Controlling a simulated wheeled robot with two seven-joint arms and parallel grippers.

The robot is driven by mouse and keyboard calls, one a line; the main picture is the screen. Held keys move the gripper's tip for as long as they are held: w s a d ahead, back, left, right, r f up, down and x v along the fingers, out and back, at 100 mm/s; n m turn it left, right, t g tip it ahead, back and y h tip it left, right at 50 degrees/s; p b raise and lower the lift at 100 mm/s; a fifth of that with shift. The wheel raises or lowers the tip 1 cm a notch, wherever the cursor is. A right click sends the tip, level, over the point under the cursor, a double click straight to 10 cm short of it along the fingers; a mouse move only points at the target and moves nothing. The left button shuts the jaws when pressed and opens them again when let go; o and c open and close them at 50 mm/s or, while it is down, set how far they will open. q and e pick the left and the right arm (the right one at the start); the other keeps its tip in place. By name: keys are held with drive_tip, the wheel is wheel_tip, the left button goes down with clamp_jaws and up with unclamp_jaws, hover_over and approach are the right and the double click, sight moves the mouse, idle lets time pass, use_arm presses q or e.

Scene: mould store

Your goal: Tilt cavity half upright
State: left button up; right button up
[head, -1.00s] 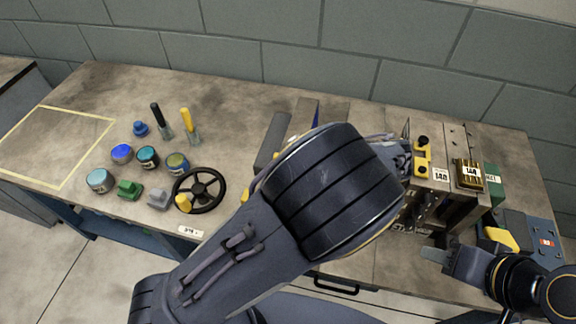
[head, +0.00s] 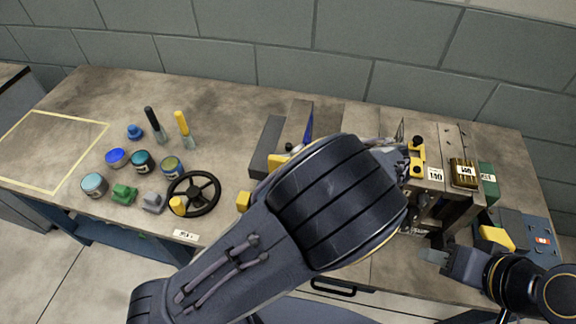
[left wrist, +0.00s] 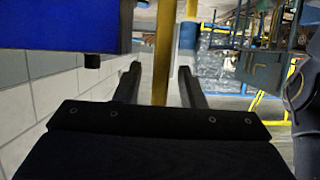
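A steel mould block (head: 436,158) with a 140 label stands at the right of the bench, a yellow bracket with black knobs on its top. Beside it is a brass-coloured block (head: 464,181), also labelled 140. I cannot tell for sure which part is the cavity half, since my left arm covers the area left of the block. My left gripper (head: 405,160) is at the block's left side, mostly hidden. In the left wrist view its fingers (left wrist: 158,85) stand apart, with a yellow upright bar between or behind them. My right gripper (head: 436,256) is below and in front of the block, clear of it.
A black handwheel (head: 205,181), several jars (head: 142,161) and two upright brushes (head: 183,128) occupy the bench's left half. A yellow outlined area (head: 45,150) at far left is empty. A green block (head: 487,177) and a control box (head: 538,238) stand at right.

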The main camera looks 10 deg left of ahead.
use_arm(q)
drive_tip(key=b+v, duration=0.1)
drive_tip(key=v, duration=0.6)
drive_tip(key=shift+d+r, duration=0.15)
drive_tip(key=shift+d, duration=0.2)
drive_tip(key=shift+d, duration=0.1)
